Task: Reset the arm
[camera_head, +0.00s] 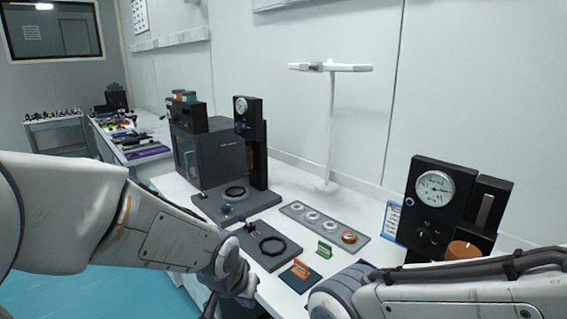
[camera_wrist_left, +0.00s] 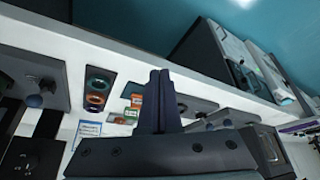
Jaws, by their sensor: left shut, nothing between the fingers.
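My left arm (camera_head: 165,235) comes in from the left, over the front edge of the white table. Its wrist bends down near the bottom of the head view, where only a dark part of the left gripper (camera_head: 211,306) shows. In the left wrist view the two dark fingers of the left gripper (camera_wrist_left: 159,75) are together, shut and empty, apart from the table things. My right arm (camera_head: 450,296) reaches across the lower right of the head view. Its gripper is not in view.
The white table holds dark plates with black rings (camera_head: 272,246), a grey strip of several rings (camera_head: 324,222), an orange block (camera_head: 301,268) and a green block (camera_head: 325,249). A black gauge unit (camera_head: 422,205) stands right. A dark box (camera_head: 210,155) and white stand (camera_head: 331,130) stand behind.

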